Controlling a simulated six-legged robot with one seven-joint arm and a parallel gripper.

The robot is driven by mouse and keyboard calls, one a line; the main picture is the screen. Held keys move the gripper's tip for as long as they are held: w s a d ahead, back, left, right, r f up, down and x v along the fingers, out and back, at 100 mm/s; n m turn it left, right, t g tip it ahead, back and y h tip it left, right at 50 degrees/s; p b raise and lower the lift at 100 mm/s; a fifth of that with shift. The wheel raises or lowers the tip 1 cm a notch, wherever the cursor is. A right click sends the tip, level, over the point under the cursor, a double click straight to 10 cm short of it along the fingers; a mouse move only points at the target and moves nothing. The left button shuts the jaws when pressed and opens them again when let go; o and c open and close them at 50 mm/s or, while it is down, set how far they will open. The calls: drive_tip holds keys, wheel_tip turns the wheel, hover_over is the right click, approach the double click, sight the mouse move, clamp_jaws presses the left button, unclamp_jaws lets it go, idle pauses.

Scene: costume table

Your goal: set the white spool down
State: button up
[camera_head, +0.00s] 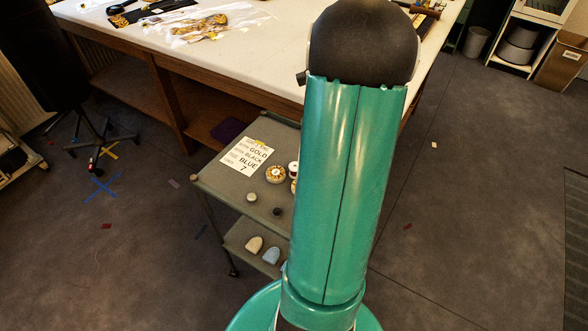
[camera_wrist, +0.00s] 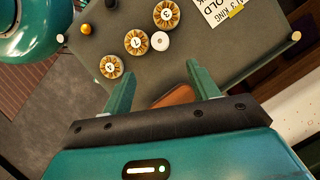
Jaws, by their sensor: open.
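The white spool (camera_wrist: 161,40) shows in the wrist view as a small white ring with a dark centre. It rests on the grey trolley top (camera_wrist: 185,52), close beside a gold numbered disc (camera_wrist: 135,42). My gripper (camera_wrist: 162,82) is open; its two green fingers are wide apart and the spool lies beyond their tips, apart from them. A brown rounded thing (camera_wrist: 175,97) shows between the fingers near the palm, partly hidden; I cannot tell whether anything touches it. In the head view my arm hides the gripper and part of the trolley (camera_head: 222,184).
Two more gold discs (camera_wrist: 166,14) (camera_wrist: 111,66) stand near the spool. A lettered card (camera_head: 247,156) lies on the trolley, with small light and dark pieces (camera_head: 252,197) (camera_head: 277,211) in front. The trolley's lower shelf holds rounded pieces (camera_head: 254,244). A large white-topped table (camera_head: 255,65) stands behind.

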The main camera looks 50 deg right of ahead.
sight(296, 166)
drive_tip(key=x, duration=1.3)
drive_tip(key=shift+a, duration=0.1)
drive_tip(key=c, duration=1.1)
drive_tip(key=shift+c, duration=0.2)
drive_tip(key=shift+r, duration=0.15)
